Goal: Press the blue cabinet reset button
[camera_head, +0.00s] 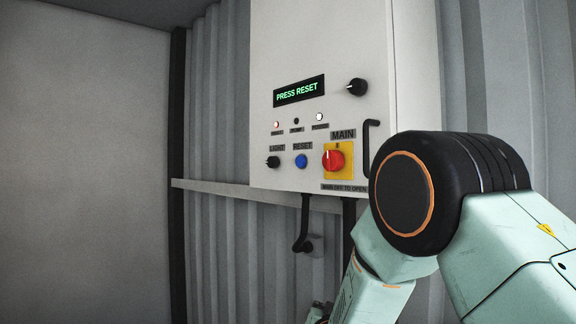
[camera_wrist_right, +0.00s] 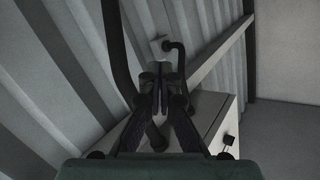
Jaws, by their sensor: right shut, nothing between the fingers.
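The blue reset button (camera_head: 301,161) is on the front of the white cabinet (camera_head: 345,60), under a RESET label, between the black LIGHT knob (camera_head: 273,162) and the red MAIN switch (camera_head: 334,159) on its yellow plate. The green display (camera_head: 299,91) reads PRESS RESET. My right arm comes in from the right, and its gripper is not clear in the head view. In the right wrist view my right gripper (camera_wrist_right: 159,92) is shut and empty, with the cabinet (camera_wrist_right: 214,112) beyond it. The blue button does not show there. My left gripper is not in view.
Another black knob (camera_head: 357,87) and a black handle (camera_head: 371,148) are on the cabinet's right side. A bent black pipe (camera_head: 303,226) hangs below it. A grey rail (camera_head: 225,188) crosses the corrugated wall. The space left of the cabinet is clear.

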